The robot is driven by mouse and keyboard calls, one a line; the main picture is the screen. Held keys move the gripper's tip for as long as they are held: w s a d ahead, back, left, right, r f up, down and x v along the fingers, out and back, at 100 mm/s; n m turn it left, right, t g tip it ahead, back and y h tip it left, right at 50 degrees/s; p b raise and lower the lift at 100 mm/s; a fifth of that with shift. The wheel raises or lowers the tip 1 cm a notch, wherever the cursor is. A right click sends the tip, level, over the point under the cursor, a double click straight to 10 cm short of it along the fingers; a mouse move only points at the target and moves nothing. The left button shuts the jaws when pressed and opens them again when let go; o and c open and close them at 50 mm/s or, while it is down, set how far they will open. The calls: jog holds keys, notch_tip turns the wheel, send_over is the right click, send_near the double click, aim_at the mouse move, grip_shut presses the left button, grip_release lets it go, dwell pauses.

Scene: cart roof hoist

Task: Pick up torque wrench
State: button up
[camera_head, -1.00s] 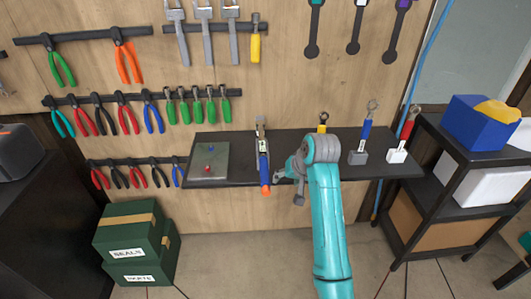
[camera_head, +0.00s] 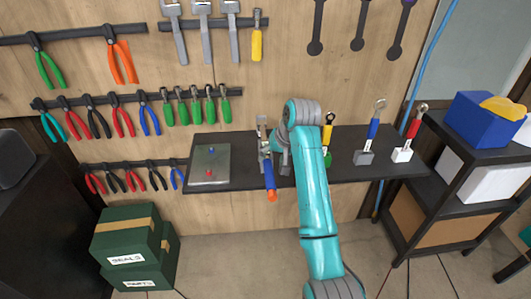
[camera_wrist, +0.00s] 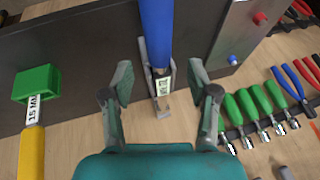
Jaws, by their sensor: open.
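The torque wrench (camera_head: 266,165) has a blue grip, an orange end and a grey metal part. It sits at the middle of the dark shelf (camera_head: 236,147), its orange end past the front edge. In the wrist view its blue grip (camera_wrist: 157,35) runs down from the top edge, with a small white label and grey metal below. My gripper (camera_wrist: 160,82) is open, with one finger on each side of the labelled stretch. Gaps show on both sides in that view; depth is hard to judge. In the head view my gripper (camera_head: 282,160) is beside the wrench, partly hidden by my arm.
A grey plate (camera_head: 209,165) with small red and blue knobs lies left of the wrench. To the right, a yellow wrench (camera_head: 328,129), blue wrench (camera_head: 375,128) and red wrench (camera_head: 415,127) stand in small blocks. Pliers hang on the wall. Green boxes (camera_head: 132,245) stand below left.

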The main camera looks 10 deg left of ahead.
aim_at(269, 162)
jog(key=shift+x, duration=3)
jog(key=shift+r, duration=0.1)
grip_shut()
jog(key=shift+w, duration=0.1)
